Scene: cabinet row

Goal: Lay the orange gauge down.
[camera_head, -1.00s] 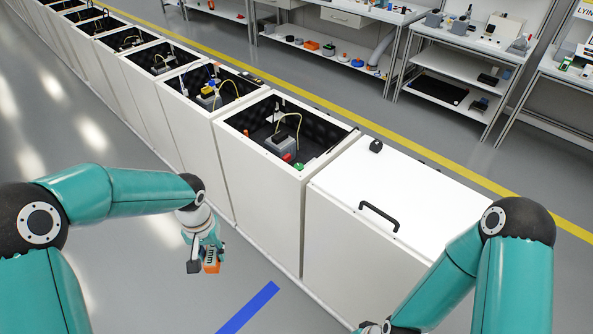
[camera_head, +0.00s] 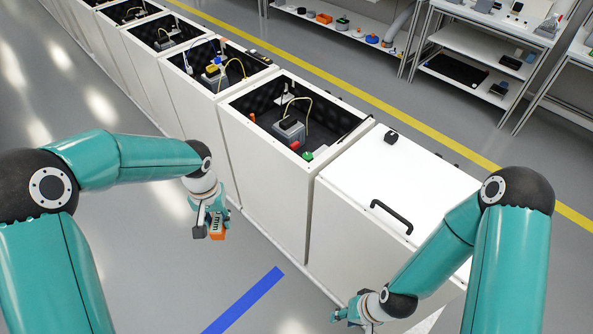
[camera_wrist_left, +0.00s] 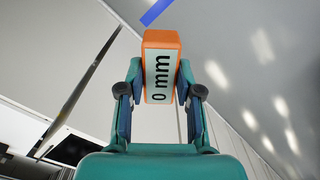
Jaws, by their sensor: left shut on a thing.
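The orange gauge (camera_head: 217,228) is a small orange block with a pale face. In the left wrist view the gauge (camera_wrist_left: 161,62) shows a label ending in "0 mm". My left gripper (camera_head: 210,222) is shut on it, with one finger on each side, and holds it in the air in front of the white cabinets. The gauge's far end points away from the wrist. My right gripper (camera_head: 352,315) is low at the bottom of the head view, near the closed cabinet's front. Its fingers are too small and partly hidden to judge.
An open cabinet (camera_head: 262,190) holds a grey device (camera_head: 288,132), a green object (camera_head: 307,155) and cables. To its right is a cabinet with a closed white lid (camera_head: 375,185) and black handle (camera_head: 391,216). A blue stripe (camera_head: 245,300) marks the clear floor. Shelves stand behind.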

